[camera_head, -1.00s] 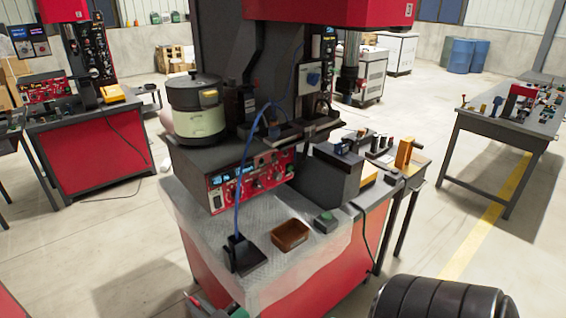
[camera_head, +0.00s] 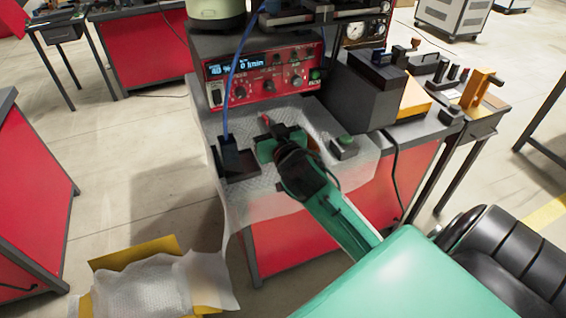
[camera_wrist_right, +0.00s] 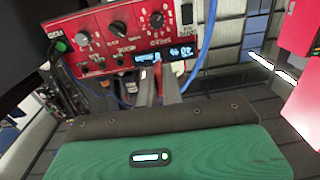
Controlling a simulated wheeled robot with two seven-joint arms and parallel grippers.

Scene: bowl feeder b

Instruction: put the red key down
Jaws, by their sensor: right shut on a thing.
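My right gripper (camera_head: 268,138) reaches over the bench top from the lower right, in front of the red control panel. It is shut on the red key (camera_head: 266,120), a small red piece that sticks up past the fingers. In the right wrist view the fingertips (camera_wrist_right: 159,82) are close together with a narrow reddish strip between them. Most of the key is hidden by the fingers. I cannot tell whether the key touches anything below. My left gripper is out of view.
The control panel (camera_head: 265,75) stands close behind the gripper. A dark stand (camera_head: 236,165) with a blue cable is to its left. A clear sheet covers the bench; free surface there is narrow.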

